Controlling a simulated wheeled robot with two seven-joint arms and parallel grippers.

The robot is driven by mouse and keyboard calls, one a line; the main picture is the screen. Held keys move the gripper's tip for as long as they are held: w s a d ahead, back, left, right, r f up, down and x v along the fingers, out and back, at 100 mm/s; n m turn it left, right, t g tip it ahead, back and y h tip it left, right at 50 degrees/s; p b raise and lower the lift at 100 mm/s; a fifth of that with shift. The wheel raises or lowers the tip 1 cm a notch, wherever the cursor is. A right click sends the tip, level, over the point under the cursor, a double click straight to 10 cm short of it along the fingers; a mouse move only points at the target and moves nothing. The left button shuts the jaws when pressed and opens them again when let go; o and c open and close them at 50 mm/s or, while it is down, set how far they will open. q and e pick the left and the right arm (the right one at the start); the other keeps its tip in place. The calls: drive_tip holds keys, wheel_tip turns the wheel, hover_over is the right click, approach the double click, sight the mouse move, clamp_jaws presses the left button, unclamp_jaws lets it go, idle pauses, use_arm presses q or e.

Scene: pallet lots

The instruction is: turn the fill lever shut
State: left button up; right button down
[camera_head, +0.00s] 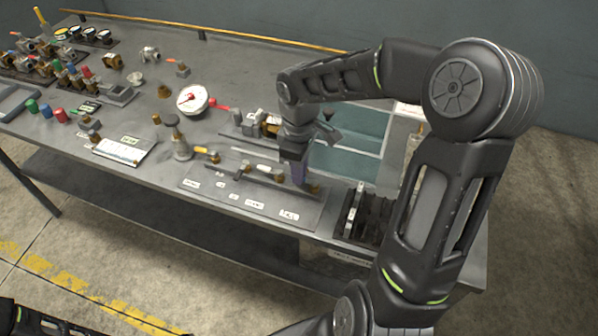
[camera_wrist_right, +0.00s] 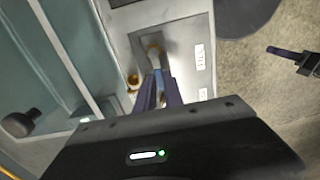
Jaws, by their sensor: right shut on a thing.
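My right gripper (camera_head: 298,172) reaches down from the right onto the right end of a dark plate (camera_head: 268,207) with several white labels near the table's front edge. In the right wrist view its purple fingers (camera_wrist_right: 157,90) are shut on a narrow lever, mostly hidden between them. The lever's exact angle is hidden. What looks like my left gripper (camera_wrist_right: 285,53) shows over the floor in the wrist view; its opening is unclear.
A white gauge (camera_head: 192,98) with a red needle stands behind the plate. A clear-walled tank (camera_head: 345,165) is close behind my right gripper. A black rack (camera_head: 362,215) stands to its right. Valves and coloured caps (camera_head: 62,115) crowd the table's left side.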

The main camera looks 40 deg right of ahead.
drive_tip(key=c, duration=1.5)
unclamp_jaws()
drive_tip(key=shift+o, duration=0.2)
use_arm(q)
drive_tip(key=shift+r, duration=0.1)
